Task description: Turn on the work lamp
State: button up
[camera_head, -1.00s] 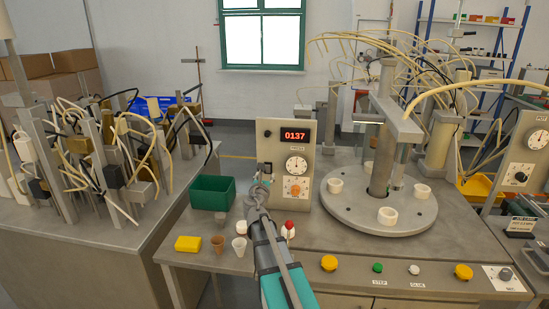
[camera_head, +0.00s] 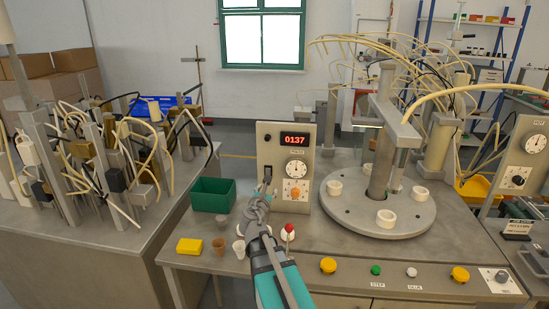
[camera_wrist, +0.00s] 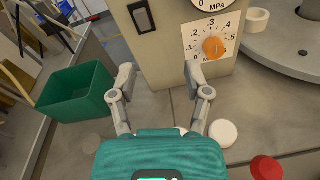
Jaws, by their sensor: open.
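A black rocker switch (camera_wrist: 142,16) sits on the beige face of the control box (camera_head: 271,140), left of the gauge and the orange dial. It also shows in the head view (camera_head: 267,174), just above my gripper (camera_head: 264,189). In the wrist view my gripper (camera_wrist: 160,73) is open and empty, its fingers spread in front of the lower box face, below the switch and apart from it as far as I can tell. No label on the switch is readable. I cannot identify the work lamp itself in these frames.
A green bin (camera_head: 212,194) stands left of the box. A yellow block (camera_head: 189,246) and small cups (camera_head: 219,245) lie near the front-left edge. A red-topped knob (camera_head: 289,229) is right of my arm. The round turntable (camera_head: 350,212) with white rings stands right of the box.

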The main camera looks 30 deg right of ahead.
jog(key=w+d+r+m+g+y+p, duration=0.1)
jog(key=d+r+m+g+y+p, duration=0.2)
jog(key=r+m+y+p, duration=0.6)
jog(key=shift+w+d+r+m+g+y+p, duration=0.2)
jog(key=shift+w+d+m+g+y+p, duration=0.3)
jog(key=shift+m+p, duration=4.05)
jog(key=shift+s+n+p, duration=0.15)
jog(key=shift+n+p, duration=0.95)
jog(key=shift+n, duration=0.05)
jog(key=s+a+f+m+g+b, duration=0.3)
jog(key=s+a+f+m+g, duration=0.1)
jog(key=s+a, duration=0.6)
jog(key=s+a+f+m+g+y+b, duration=0.1)
jog(key=s+a+f+m+g+b, duration=0.2)
jog(key=s+a+f, duration=0.5)
jog(key=s+a+m+g, duration=0.1)
jog(key=a+m, duration=0.1)
jog(key=a, duration=0.7)
jog(key=shift+s+m+g+b, duration=0.3)
jog(key=shift+s+m+b, duration=0.05)
jog(key=shift+m+b, duration=0.05)
jog(key=shift+a, duration=0.1)
